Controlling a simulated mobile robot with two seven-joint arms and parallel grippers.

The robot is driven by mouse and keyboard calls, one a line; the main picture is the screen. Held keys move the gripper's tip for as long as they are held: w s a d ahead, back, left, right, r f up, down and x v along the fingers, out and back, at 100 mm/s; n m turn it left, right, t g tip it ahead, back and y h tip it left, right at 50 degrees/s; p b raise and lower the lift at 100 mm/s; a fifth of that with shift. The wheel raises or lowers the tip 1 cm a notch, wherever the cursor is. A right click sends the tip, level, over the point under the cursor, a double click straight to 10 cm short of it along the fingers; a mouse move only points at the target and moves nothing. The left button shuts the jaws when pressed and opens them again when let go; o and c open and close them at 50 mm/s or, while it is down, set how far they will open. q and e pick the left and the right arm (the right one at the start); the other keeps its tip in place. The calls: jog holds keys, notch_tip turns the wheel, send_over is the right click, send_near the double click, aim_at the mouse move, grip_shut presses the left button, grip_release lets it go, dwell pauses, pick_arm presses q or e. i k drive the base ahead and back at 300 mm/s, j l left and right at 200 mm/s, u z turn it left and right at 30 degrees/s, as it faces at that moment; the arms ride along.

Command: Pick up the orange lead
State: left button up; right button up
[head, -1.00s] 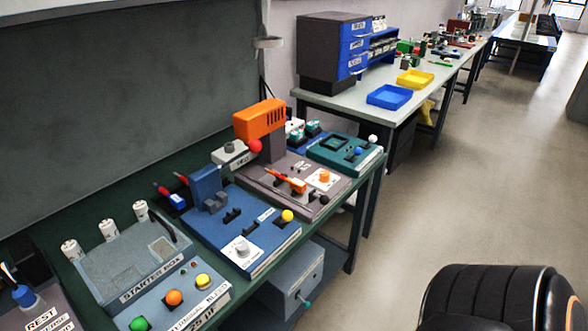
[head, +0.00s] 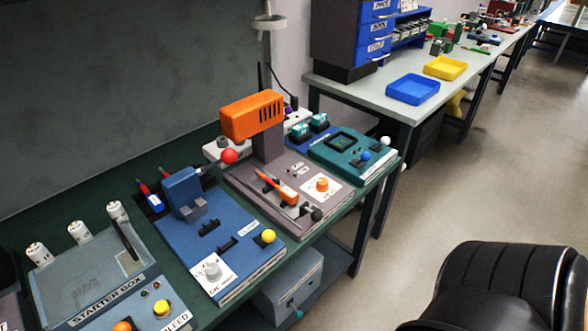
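An orange lead-like piece (head: 282,189) with a slim pointed end lies across the grey-brown panel (head: 238,186) on the green-topped bench. It is beneath and in front of the orange box-shaped head (head: 252,116) of a machine, left of an orange knob (head: 322,185). It is too small to tell whether a wire runs from it. Neither of my grippers is in view.
A blue panel (head: 185,238) and the grey starter box (head: 92,272) stand left of the grey-brown panel. A teal panel (head: 335,160) stands right. A black padded chair (head: 510,290) is on the floor at lower right. Open floor (head: 440,205) lies beside the bench.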

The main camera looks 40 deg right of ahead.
aim_at(292, 197)
jog(key=l, duration=0.5)
jog(key=i+l, duration=0.15)
jog(key=l, duration=0.85)
jog(key=i, duration=0.05)
